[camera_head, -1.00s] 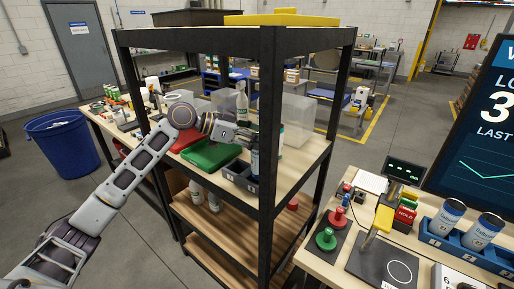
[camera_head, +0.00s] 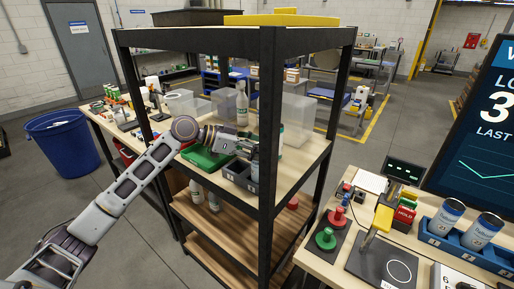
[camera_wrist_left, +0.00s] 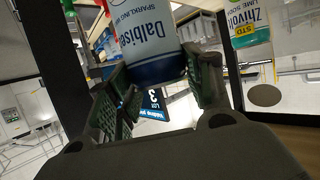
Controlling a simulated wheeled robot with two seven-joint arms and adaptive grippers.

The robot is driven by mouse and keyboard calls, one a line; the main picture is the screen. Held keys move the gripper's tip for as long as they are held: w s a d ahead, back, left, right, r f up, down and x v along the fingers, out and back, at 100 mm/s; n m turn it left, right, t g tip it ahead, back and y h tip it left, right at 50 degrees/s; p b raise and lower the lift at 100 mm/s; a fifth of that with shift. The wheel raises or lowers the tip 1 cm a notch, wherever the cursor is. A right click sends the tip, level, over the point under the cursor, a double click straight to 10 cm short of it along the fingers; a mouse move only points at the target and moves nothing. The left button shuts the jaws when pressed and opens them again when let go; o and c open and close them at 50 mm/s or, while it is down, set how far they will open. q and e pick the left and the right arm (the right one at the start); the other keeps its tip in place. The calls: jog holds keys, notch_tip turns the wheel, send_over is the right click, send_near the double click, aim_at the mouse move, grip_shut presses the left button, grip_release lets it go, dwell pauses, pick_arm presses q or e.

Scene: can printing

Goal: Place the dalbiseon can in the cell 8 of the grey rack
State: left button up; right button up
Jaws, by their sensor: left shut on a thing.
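The dalbiseon can (camera_wrist_left: 151,40), white with a dark blue end, sits between the fingers of my left gripper (camera_wrist_left: 165,95) in the left wrist view. That gripper is shut on it, and the can appears tilted in that view. In the head view, my left gripper (camera_head: 247,147) is over the shelf, close to the dark grey rack (camera_head: 236,174). The black shelf post hides part of the rack and the area beside the gripper. The rack's cell numbers cannot be read, so cell 8 cannot be told. My right gripper is not in view.
A black shelf post (camera_head: 270,130) stands beside my gripper. A green tray (camera_head: 205,158) lies left of the rack, with clear bins (camera_head: 298,121) behind.

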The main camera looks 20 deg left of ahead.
pick_arm(q)
jog(key=o, duration=0.7)
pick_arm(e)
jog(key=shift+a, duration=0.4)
pick_arm(q)
jog(key=shift+r, duration=0.1)
jog(key=shift+s+a+r, duration=0.15)
jog(key=shift+s+a, duration=0.1)
jog(key=shift+a, duration=0.25)
jog(key=b+v, duration=0.2)
jog(key=v, duration=0.8)
jog(key=shift+s+a+r, duration=0.2)
jog(key=shift+a+r, duration=0.05)
jog(key=shift+a, duration=0.05)
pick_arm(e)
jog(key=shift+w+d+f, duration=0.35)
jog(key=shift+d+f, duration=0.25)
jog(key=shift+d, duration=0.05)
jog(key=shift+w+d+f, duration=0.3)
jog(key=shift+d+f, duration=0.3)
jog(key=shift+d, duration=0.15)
